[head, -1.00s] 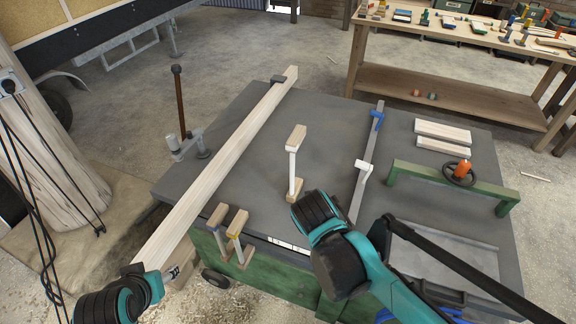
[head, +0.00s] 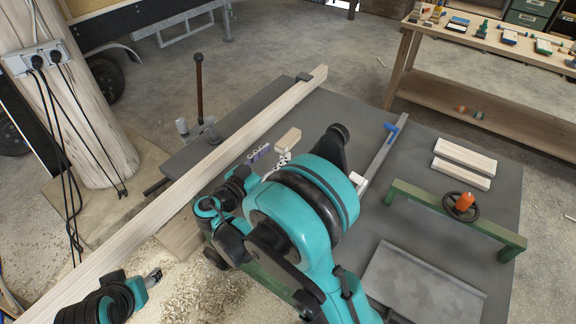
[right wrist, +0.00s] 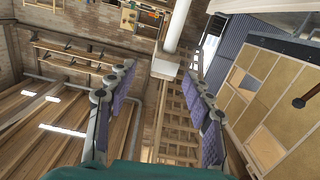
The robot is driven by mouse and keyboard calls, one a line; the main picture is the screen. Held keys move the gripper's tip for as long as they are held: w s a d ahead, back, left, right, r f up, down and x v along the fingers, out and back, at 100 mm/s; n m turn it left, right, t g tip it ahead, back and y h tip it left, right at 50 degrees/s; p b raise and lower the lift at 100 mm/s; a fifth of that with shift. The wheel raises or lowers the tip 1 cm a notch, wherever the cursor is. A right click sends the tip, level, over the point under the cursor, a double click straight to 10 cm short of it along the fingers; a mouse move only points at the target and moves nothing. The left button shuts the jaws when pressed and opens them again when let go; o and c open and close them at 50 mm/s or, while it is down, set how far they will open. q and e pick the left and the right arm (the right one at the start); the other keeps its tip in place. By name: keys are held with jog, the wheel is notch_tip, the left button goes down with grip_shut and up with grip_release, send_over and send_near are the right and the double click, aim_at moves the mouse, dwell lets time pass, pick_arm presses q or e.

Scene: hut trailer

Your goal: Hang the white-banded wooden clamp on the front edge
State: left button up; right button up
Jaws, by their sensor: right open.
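The white-banded wooden clamp (head: 288,139) is on the grey table, mostly hidden by my right arm in the head view; one wooden end block shows. My right arm covers much of the table's front edge.
A long pale board (head: 215,160) lies along the table's left side. A blue-and-grey bar clamp (head: 385,155), two short boards (head: 464,156) and a green frame (head: 450,209) occupy the right side of the grey table (head: 400,225). A workbench (head: 500,45) stands behind.

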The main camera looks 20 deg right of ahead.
aim_at(297, 130)
jog(key=shift+w+r+m+h, duration=0.15)
jog(key=shift+r+m+h, duration=0.1)
jog(key=shift+m+h, duration=0.05)
jog(key=b+x, duration=0.1)
jog(key=x, duration=0.6)
jog(key=shift+w+d+f+b, duration=0.15)
jog(key=shift+w+b, duration=0.15)
jog(key=shift+b, duration=0.05)
pick_arm(q)
jog(key=shift+d+f, duration=0.35)
jog(key=shift+f, duration=0.45)
pick_arm(e)
grip_shut()
